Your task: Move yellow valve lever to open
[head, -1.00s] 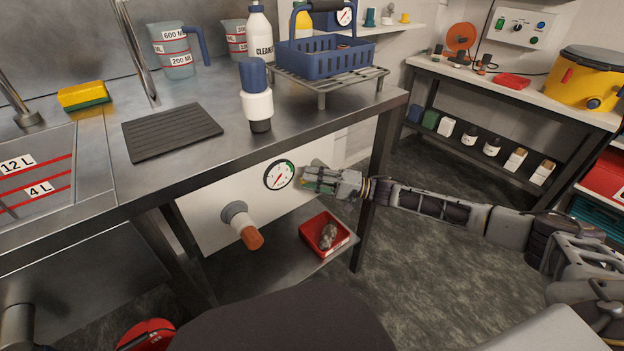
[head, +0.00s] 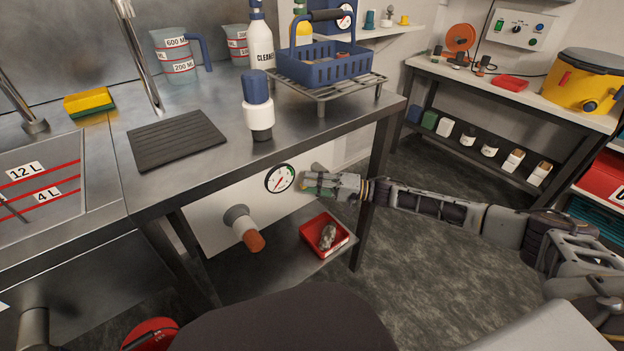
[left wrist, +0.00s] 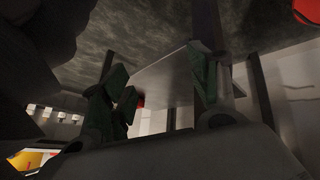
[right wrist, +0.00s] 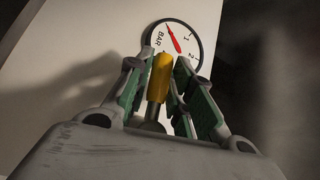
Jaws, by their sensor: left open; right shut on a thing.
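The yellow valve lever (right wrist: 160,77) shows in the right wrist view between the green-padded fingers of my right gripper (right wrist: 170,85), which is shut on it. A metal stem (right wrist: 153,112) shows below the lever. A round BAR gauge (right wrist: 176,45) with a red needle is on the white panel just beyond the fingertips. In the head view my right gripper (head: 318,183) is at the panel, right of the gauge (head: 280,178), and the lever is hidden there. My left gripper (left wrist: 160,95) is open in the left wrist view, with nothing between its fingers.
Left of the gauge, a grey knob with an orange-brown handle (head: 254,241) sticks out of the panel (head: 215,210). A red tray (head: 340,240) sits on the lower shelf. The steel bench top (head: 225,160) overhangs the panel, and a bench leg (head: 379,170) stands close to my right forearm.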

